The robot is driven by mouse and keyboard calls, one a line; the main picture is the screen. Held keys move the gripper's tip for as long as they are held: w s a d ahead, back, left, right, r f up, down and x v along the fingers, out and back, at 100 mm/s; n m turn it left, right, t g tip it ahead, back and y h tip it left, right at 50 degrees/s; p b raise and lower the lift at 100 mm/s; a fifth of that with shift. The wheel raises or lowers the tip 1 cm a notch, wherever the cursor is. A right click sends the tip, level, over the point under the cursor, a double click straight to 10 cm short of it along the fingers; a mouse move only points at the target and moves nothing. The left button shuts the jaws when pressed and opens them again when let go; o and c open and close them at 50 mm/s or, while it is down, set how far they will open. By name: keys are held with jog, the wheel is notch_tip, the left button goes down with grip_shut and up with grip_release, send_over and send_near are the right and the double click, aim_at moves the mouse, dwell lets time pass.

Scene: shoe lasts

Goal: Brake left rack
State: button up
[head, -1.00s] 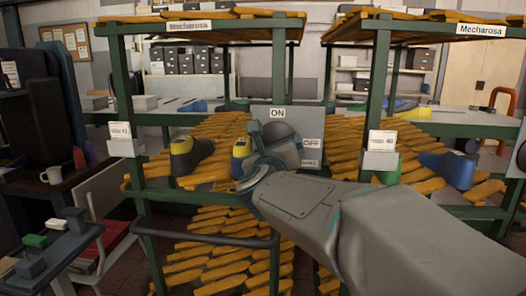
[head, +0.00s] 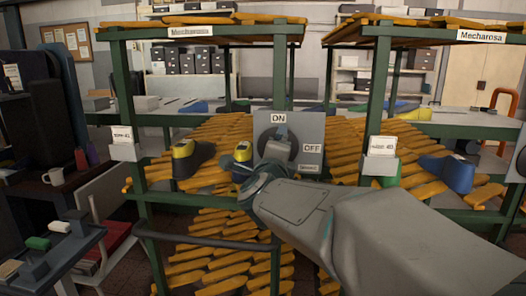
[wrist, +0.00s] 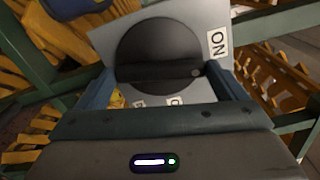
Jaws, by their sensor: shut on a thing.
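A grey switch panel (head: 309,125) with ON and OFF labels stands at the left rack's (head: 116,75) right side. Its round black dial (head: 293,140) has a raised grip bar, and its marker end lies towards ON. The dial (wrist: 152,48) also shows in the wrist view, with the bar across it and the small marker on the ON side. My gripper (head: 277,145) is at the dial, its fingers on either side of the bar in the wrist view (wrist: 164,88). It is shut on the dial; the exact contact is partly hidden.
The right rack (head: 376,85) bears a blue last (head: 449,172) and a card holder (head: 380,160). A dark handle bar (head: 205,240) crosses the left rack's front.

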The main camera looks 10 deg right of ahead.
jog(key=shift+n+p, duration=0.3)
jog(key=shift+n, duration=0.9)
jog(key=shift+f, duration=0.1)
jog(key=o, duration=0.7)
